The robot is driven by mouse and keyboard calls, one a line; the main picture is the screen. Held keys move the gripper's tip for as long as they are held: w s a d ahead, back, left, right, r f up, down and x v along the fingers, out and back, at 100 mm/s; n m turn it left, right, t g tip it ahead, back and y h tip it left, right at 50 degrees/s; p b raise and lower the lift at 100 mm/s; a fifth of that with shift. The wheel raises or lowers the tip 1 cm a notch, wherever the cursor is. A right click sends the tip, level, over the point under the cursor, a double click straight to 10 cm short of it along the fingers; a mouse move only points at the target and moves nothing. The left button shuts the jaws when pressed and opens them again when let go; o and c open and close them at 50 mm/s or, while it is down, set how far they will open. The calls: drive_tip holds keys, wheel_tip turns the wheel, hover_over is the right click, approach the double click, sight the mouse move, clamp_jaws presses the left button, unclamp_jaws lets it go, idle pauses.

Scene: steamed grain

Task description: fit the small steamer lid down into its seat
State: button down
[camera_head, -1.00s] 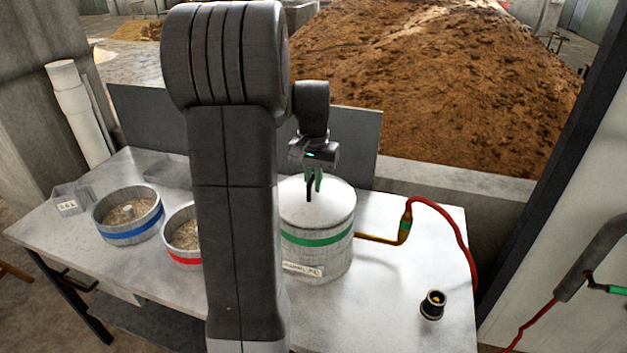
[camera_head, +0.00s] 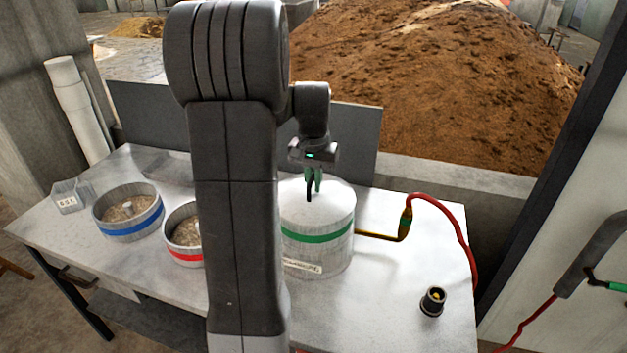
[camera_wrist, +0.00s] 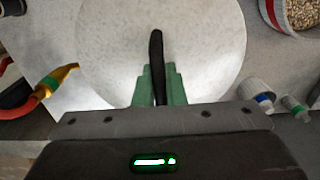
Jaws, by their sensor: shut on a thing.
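The small steamer lid (camera_head: 335,197) is a pale grey disc on top of the round steamer (camera_head: 322,258), which has a green band and a paper label. My gripper (camera_head: 313,186) points down over the lid and is shut on its dark upright handle. The wrist view shows the green fingers (camera_wrist: 159,88) on both sides of the black handle (camera_wrist: 156,50), with the pale lid (camera_wrist: 110,40) below. The lid looks about level. My arm hides the steamer's left side, and I cannot tell whether the lid's rim is fully down.
A blue-banded grain pan (camera_head: 128,211) and a red-banded one (camera_head: 181,236) stand to the left. A brass pipe with a red hose (camera_head: 458,228) leaves the steamer's right side. A small black fitting (camera_head: 433,302) stands front right. The table's (camera_head: 385,285) right front is mostly clear.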

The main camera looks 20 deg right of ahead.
drive_tip(key=c, duration=1.4)
unclamp_jaws()
drive_tip(key=shift+r, duration=0.1)
wheel_tip(320, 180, up, 14)
drive_tip(key=shift+f, duration=0.25)
wheel_tip(320, 180, down, 14)
drive_tip(key=shift+r, duration=0.5)
